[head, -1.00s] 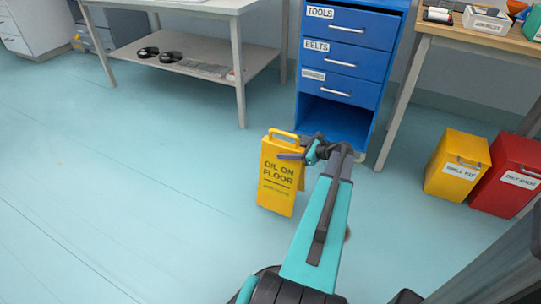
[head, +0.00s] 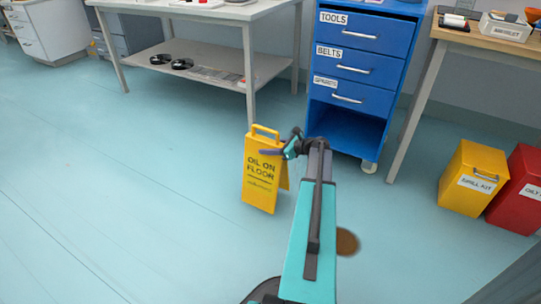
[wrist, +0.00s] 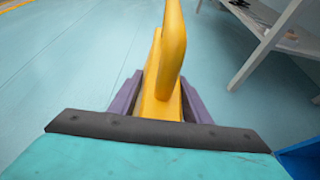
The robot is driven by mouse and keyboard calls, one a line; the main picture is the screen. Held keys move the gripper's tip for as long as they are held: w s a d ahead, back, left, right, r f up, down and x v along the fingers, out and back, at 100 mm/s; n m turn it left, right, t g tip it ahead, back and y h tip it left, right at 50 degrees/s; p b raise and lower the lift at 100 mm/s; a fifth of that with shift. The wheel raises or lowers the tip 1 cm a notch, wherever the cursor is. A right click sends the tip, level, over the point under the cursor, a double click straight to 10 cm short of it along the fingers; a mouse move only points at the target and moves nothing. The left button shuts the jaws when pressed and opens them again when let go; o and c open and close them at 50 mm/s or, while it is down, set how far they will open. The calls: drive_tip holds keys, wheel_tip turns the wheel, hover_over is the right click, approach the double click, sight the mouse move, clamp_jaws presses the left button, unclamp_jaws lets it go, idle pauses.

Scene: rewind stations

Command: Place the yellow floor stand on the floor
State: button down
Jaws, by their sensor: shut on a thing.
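The yellow floor stand (head: 262,175), with the words "OIL ON FLOOR" on its face and a loop handle on top, is upright in the head view. My gripper (head: 278,151) is shut on its upper part, just below the handle. In the wrist view the stand's yellow handle and top (wrist: 167,75) rise between the two purple fingers of my gripper (wrist: 160,103). I cannot tell whether the stand's feet touch the floor (head: 120,190).
A brown round patch (head: 347,242) lies on the floor right of my arm. A blue drawer cabinet (head: 357,70) stands behind my gripper. A workbench (head: 250,95) is behind left. A yellow bin (head: 472,180) and red bin (head: 520,190) stand right. The left floor is clear.

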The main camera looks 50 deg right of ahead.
drive_tip(key=shift+r, duration=0.1)
wheel_tip(320, 180, down, 4)
drive_tip(key=shift+r+b, duration=0.25)
drive_tip(key=shift+b, duration=0.8)
drive_tip(key=c, duration=0.9)
unclamp_jaws()
drive_tip(key=shift+c, duration=0.2)
drive_tip(key=shift+s, duration=0.1)
drive_tip(key=p+v, duration=0.4)
drive_tip(key=v, duration=0.7)
drive_tip(key=shift+s, duration=0.35)
